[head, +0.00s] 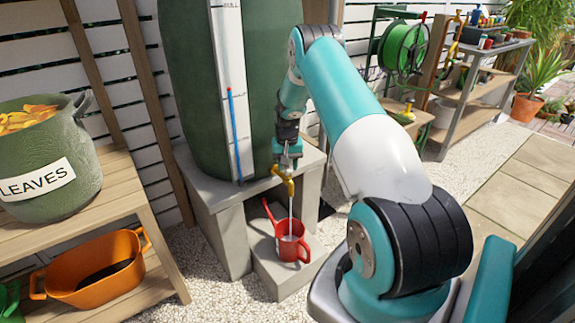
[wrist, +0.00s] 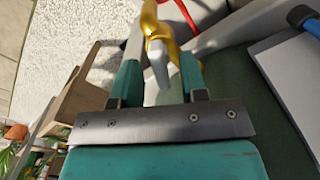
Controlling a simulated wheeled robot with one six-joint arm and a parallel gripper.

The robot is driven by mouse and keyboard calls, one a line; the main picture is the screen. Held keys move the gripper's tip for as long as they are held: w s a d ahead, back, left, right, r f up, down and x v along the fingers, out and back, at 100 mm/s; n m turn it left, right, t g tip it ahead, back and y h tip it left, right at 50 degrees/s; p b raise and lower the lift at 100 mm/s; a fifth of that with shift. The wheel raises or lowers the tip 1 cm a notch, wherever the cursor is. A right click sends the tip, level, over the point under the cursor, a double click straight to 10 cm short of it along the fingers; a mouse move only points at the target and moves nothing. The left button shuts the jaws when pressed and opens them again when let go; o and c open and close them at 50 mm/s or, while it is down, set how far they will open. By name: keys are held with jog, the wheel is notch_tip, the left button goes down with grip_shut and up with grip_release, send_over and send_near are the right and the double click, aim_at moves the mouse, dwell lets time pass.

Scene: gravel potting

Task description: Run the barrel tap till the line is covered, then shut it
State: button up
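The dark green barrel (head: 185,60) stands on a grey block stand. Its yellow tap (head: 285,180) is at the front, and a thin pale stream of water runs from it into a red can (head: 289,250) below. The line and the water level inside the can are too small to make out. My gripper (head: 286,158) is at the top of the tap. In the wrist view the tap (wrist: 165,33) lies at and between the fingertips of my gripper (wrist: 163,75); I cannot tell whether they press on it. Part of the red can's spout shows there too (wrist: 187,12).
A white strip with a blue tube (head: 234,130) runs up the barrel. A wooden shelf at left holds a LEAVES pot (head: 50,155) and an orange trug (head: 97,270). A green hose reel (head: 403,47) and a bench stand behind at right. Gravel and paving (head: 520,185) are clear.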

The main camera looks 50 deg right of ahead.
notch_tip(320, 180, up, 17)
jog(key=p, duration=0.2)
jog(key=shift+r, duration=0.2)
dwell(0.5)
